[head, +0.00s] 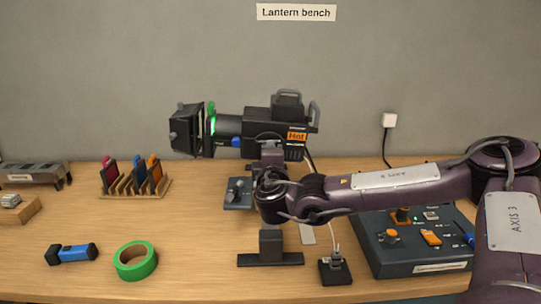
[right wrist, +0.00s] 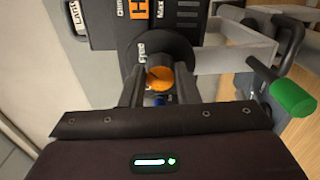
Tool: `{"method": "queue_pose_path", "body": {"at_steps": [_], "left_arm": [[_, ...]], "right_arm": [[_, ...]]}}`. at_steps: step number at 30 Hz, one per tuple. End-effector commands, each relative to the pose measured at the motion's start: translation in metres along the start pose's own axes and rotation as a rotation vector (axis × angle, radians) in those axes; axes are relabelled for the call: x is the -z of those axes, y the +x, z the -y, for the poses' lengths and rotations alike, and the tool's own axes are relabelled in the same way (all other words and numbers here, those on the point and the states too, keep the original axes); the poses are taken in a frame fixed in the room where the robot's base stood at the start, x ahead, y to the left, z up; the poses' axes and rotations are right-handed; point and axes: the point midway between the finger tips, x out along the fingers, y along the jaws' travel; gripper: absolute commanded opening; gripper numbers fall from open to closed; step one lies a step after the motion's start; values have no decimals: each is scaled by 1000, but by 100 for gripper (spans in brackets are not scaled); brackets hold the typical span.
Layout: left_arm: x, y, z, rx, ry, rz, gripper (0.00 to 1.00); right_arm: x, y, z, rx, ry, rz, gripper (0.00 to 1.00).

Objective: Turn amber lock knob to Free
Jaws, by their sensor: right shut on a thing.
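The amber lock knob (right wrist: 159,74) sits on a dark round mount under the lantern. My right gripper (right wrist: 159,86) is shut on it, with one finger on each side. Part of the word "Free" (right wrist: 143,50) shows on the mount above the knob. In the head view the black lantern (head: 268,122), marked "Hot", points left on its stand (head: 270,258). My right arm reaches in from the right, and its wrist hides the knob there. Which way the knob points is not clear. My left gripper is not in view.
A control desk (head: 455,250) with knobs and a switch lies below my right forearm. A small box (head: 334,271) with a cable stands left of it. Green tape (head: 135,260), a blue torch (head: 71,254) and a wooden rack (head: 120,191) lie left.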

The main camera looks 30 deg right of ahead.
Motion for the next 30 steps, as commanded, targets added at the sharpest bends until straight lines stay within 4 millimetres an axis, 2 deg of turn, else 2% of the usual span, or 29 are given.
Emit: {"method": "queue_pose_path", "body": {"at_steps": [14,15,20,30], "left_arm": [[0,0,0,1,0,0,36],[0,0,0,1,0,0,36],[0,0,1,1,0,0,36],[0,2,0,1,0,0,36]], "right_arm": [[0,0,2,3,14,1,6],[0,0,2,3,14,1,30],[0,0,1,2,13,0,50],[0,-4,1,1,14,0,50]]}}
